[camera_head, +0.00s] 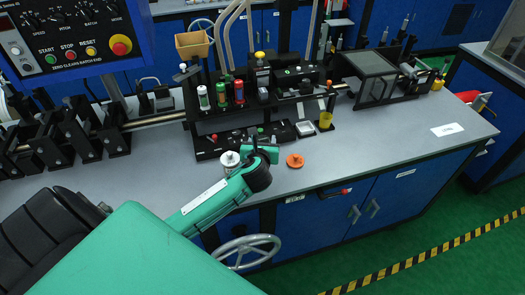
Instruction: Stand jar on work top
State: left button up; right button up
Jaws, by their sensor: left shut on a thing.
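The grey work top (410,140) runs across the view. My left gripper (256,147) is over its front edge, below the central rack. Its black wrist and fingers hide most of what it is shut on, and I cannot tell if that is the jar. A small white round piece with a grey knob (230,160) shows just left of the gripper; I cannot tell if they touch. My right gripper is not in view.
A black rack with several capped bottles (221,94) stands behind the gripper. A control panel (70,35) fills the upper left. A handwheel (246,250) is below the front edge. The top is clear toward the right.

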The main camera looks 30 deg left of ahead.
pick_arm(q)
jog(key=shift+f, duration=2.45)
jog(key=o, duration=1.3)
jog(key=shift+f, duration=0.1)
jog(key=b+v, duration=0.1)
jog(key=v, duration=1.1)
